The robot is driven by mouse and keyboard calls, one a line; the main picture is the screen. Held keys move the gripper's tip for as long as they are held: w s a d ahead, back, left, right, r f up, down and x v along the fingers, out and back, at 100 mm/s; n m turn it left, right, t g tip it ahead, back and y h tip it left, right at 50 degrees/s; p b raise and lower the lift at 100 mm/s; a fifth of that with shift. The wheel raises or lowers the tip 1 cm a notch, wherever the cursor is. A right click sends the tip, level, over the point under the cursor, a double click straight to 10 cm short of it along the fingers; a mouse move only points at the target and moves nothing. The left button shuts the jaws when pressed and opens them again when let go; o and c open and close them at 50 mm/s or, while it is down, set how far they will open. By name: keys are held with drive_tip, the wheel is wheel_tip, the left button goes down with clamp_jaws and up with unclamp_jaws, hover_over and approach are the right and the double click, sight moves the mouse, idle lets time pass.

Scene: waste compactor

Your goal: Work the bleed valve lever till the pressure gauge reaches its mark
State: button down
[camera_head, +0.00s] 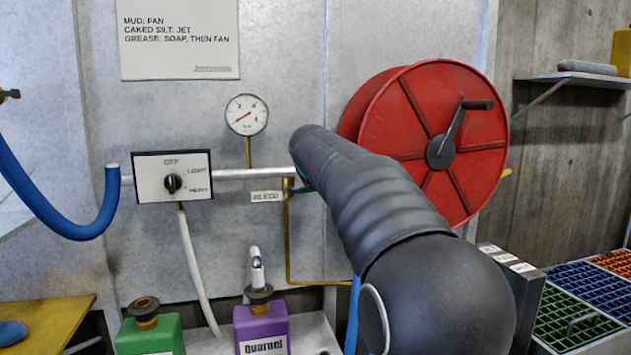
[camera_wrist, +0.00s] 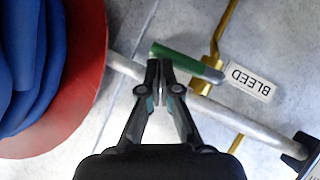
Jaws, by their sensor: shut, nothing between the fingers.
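The pressure gauge (camera_head: 246,114) is a round white dial on a brass stem above the grey pipe. Its red needle points to the lower left; no separate mark is readable. The bleed valve lever (camera_wrist: 183,60) is green and lies slantwise by the brass valve (camera_wrist: 207,82) on the pipe, beside the BLEED label (camera_wrist: 250,82). In the head view, only a sliver of the lever (camera_head: 303,190) shows past my arm. My gripper (camera_wrist: 160,76) is shut and empty, its tips at the lever's green end. I cannot tell whether they touch it. My arm hides the gripper in the head view.
A selector box (camera_head: 172,177) with a black knob is left of the valve. A red hose reel (camera_head: 470,180) stands behind my arm at right. Green (camera_head: 150,335) and purple (camera_head: 262,325) bottles stand below. A brass tube (camera_head: 288,245) runs down from the valve.

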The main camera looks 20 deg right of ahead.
drive_tip(key=shift+r, duration=0.1)
drive_tip(key=s+a+r+p, duration=0.1)
drive_tip(key=s+r+p, duration=0.1)
drive_tip(key=s+r, duration=0.7)
drive_tip(key=s+a+f+m+g+y, duration=0.15)
drive_tip(key=s+f, duration=0.25)
drive_tip(key=f, duration=0.4)
drive_tip(key=s+a+f+g+y, duration=0.1)
drive_tip(key=s+a+f+g, duration=0.1)
drive_tip(key=s+f, duration=0.5)
drive_tip(key=s+a+f+g+y, duration=0.1)
drive_tip(key=s+a+f, duration=0.1)
drive_tip(key=s+f, duration=0.7)
drive_tip(key=s+a+f+g, duration=0.1)
drive_tip(key=s+a+f, duration=0.2)
drive_tip(key=s+f, duration=0.5)
drive_tip(key=s+m, duration=0.1)
drive_tip(key=s, duration=0.7)
drive_tip(key=shift+f+y, duration=0.35)
drive_tip(key=shift+a, duration=0.1)
